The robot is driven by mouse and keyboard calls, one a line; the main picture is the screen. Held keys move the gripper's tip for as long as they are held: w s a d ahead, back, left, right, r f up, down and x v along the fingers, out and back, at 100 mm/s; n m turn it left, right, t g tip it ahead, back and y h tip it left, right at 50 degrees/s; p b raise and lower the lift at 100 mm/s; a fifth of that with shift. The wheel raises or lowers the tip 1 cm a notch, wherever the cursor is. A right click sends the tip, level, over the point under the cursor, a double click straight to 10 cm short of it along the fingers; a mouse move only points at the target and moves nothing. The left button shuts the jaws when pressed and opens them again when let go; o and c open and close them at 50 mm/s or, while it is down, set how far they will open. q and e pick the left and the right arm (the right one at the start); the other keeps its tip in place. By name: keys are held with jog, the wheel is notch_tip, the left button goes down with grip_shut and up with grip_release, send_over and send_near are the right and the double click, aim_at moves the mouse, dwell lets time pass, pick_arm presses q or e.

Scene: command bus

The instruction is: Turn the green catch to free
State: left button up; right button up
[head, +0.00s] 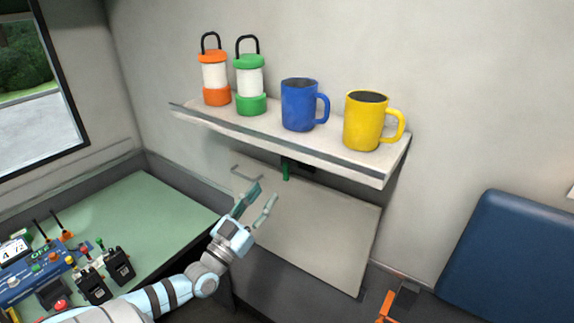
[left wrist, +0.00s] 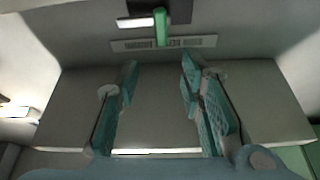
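The green catch (head: 286,170) is a small upright green tab on a dark mount, just under the wall shelf at the top of a grey panel (head: 320,235). In the left wrist view the catch (left wrist: 161,28) points lengthwise down the picture at the top centre. My left gripper (head: 263,195) is open and empty, in front of the panel, below and left of the catch. In the left wrist view its two teal fingers (left wrist: 160,68) are spread apart, and the catch shows beyond the gap between them, not touched. My right gripper is not in view.
The shelf (head: 280,132) juts out above the catch and carries an orange lantern (head: 215,80), a green lantern (head: 250,86), a blue mug (head: 299,105) and a yellow mug (head: 365,122). A green-topped desk (head: 150,215) with radios (head: 105,273) is left. A blue seat (head: 510,255) is right.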

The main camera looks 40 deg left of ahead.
aim_at(285, 167)
pick_arm(q)
jog(key=x, duration=0.3)
jog(key=b+x, duration=0.1)
jog(key=x, duration=0.3)
jog(key=b+x, duration=0.1)
jog(key=x, duration=0.2)
jog(key=shift+w+f, duration=0.3)
jog(key=shift+w+r, duration=0.35)
jog(key=shift+w, duration=0.1)
jog(key=shift+a, duration=0.1)
jog(key=shift+c, duration=0.6)
